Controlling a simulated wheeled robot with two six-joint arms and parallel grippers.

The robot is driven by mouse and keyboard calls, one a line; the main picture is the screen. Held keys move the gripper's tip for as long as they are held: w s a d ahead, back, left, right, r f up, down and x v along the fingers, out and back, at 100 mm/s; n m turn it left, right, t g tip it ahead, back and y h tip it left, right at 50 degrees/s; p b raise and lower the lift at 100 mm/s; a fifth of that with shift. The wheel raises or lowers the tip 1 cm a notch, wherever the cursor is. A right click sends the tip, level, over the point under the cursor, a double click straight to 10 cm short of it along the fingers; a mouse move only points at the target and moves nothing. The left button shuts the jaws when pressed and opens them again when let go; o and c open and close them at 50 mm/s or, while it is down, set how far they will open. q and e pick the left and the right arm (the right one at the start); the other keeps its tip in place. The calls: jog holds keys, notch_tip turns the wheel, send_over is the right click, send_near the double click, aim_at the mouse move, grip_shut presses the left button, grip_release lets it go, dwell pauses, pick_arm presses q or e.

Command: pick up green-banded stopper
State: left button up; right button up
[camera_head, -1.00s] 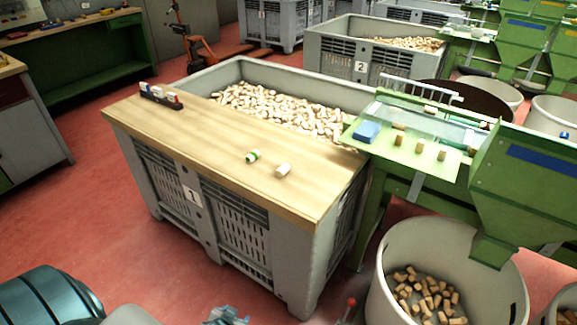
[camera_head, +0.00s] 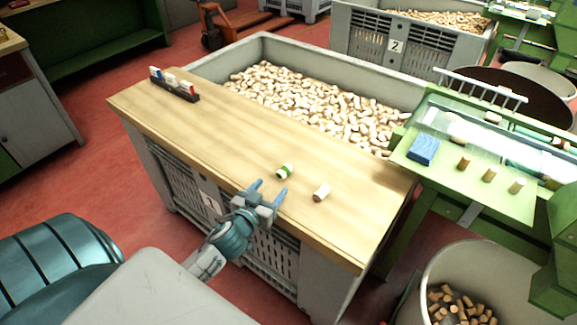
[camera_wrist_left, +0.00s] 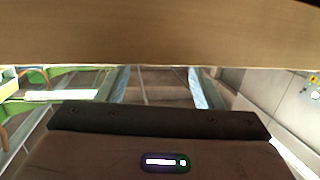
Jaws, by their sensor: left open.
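The green-banded stopper (camera_head: 284,171) lies on its side on the wooden board (camera_head: 200,125) over the crate. A plain cork stopper (camera_head: 321,192) lies to its right, nearer the board's front edge. My left gripper (camera_head: 268,190) is open and empty by the board's front edge, a short way from the green-banded stopper and apart from it. The left wrist view shows the fingers (camera_wrist_left: 160,85) spread with nothing between them, and the board's edge (camera_wrist_left: 160,40) across the top. The stopper is not seen there. My right gripper is not in view.
A dark rack with small items (camera_head: 174,86) stands at the board's far left. Loose corks (camera_head: 315,105) fill the crate behind the board. A green machine table (camera_head: 480,200) with a blue block (camera_head: 422,149) and several corks stands at the right. The board's middle is clear.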

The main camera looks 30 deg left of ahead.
aim_at(281, 176)
pick_arm(q)
jog(key=x, duration=0.2)
jog(key=p+x, duration=0.1)
jog(key=shift+w+r, duration=0.2)
jog(key=shift+r, duration=0.05)
jog(key=shift+w+f, duration=0.1)
jog(key=shift+w, duration=0.2)
jog(key=shift+w+p, duration=0.3)
jog(key=p+x, duration=0.2)
jog(key=x, duration=0.2)
jog(key=shift+w, duration=0.35)
jog(key=shift+f, duration=0.1)
jog(key=shift+c, duration=0.4)
jog(key=c, duration=1.1)
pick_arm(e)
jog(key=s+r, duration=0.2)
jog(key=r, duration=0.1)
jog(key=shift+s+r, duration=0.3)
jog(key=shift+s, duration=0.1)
